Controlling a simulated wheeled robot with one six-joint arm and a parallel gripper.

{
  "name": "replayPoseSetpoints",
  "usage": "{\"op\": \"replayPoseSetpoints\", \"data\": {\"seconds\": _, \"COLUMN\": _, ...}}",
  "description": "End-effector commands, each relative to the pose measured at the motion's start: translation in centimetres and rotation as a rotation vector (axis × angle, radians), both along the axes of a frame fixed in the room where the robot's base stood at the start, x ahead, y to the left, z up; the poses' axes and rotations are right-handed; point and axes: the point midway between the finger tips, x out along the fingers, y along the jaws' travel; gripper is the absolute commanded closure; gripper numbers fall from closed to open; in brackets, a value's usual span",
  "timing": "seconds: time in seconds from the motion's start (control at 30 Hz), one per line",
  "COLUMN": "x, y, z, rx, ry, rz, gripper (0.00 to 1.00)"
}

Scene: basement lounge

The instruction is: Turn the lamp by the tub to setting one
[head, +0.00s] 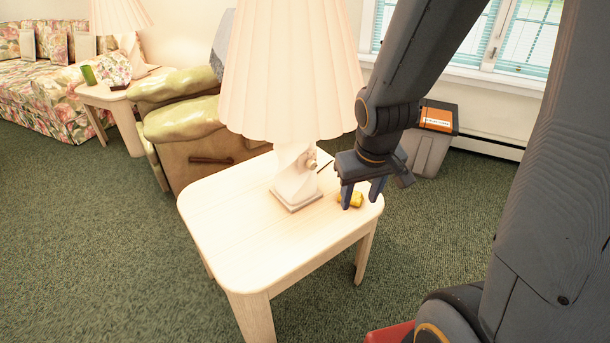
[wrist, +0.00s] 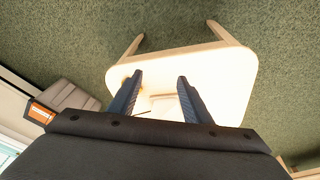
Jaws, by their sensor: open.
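The lamp (head: 292,75) has a pleated cream shade and a pale twisted base on a square foot. It stands upright on the near wooden table (head: 235,245). A small knob (head: 311,158) sticks out on the right of its stem, just under the shade. The grey tub (head: 428,153), with an orange label, stands on the floor behind the table. My gripper (head: 360,200) points down over the table's right side, to the right of the lamp, open and empty. In the wrist view the open fingers (wrist: 160,76) are over the tabletop (wrist: 215,75); the lamp is hard to make out.
A small yellow object (head: 356,199) lies on the table, partly behind my fingers. A green-topped brown armchair (head: 190,150) is close behind the table. A second lamp (head: 125,25) stands on another side table farther left. Green carpet is clear at the front left.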

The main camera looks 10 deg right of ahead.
Motion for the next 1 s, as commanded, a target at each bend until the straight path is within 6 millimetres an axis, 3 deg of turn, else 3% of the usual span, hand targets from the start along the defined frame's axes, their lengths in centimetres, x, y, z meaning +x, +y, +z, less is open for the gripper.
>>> {"op": "replayPoseSetpoints", "data": {"seconds": 0.03, "x": 2.6, "y": -1.1, "z": -2.6, "rx": -0.012, "ry": -0.065, "rz": 0.024, "gripper": 0.55}}
{"op": "replayPoseSetpoints", "data": {"seconds": 0.2, "x": 10.7, "y": -2.9, "z": -7.1, "rx": -0.017, "ry": -0.333, "rz": 0.151, "gripper": 0.55}}
{"op": "replayPoseSetpoints", "data": {"seconds": 0.43, "x": 17.9, "y": -2.2, "z": -11.1, "rx": 0.077, "ry": -0.696, "rz": 0.312, "gripper": 0.55}}
{"op": "replayPoseSetpoints", "data": {"seconds": 0.6, "x": 19.8, "y": -1.0, "z": -12.4, "rx": 0.206, "ry": -0.957, "rz": 0.392, "gripper": 0.55}}
{"op": "replayPoseSetpoints", "data": {"seconds": 0.8, "x": 19.5, "y": -0.4, "z": -12.1, "rx": 0.342, "ry": -1.18, "rz": 0.42, "gripper": 0.55}}
{"op": "replayPoseSetpoints", "data": {"seconds": 1.0, "x": 19.3, "y": -0.1, "z": -11.5, "rx": 0.398, "ry": -1.266, "rz": 0.424, "gripper": 0.55}}
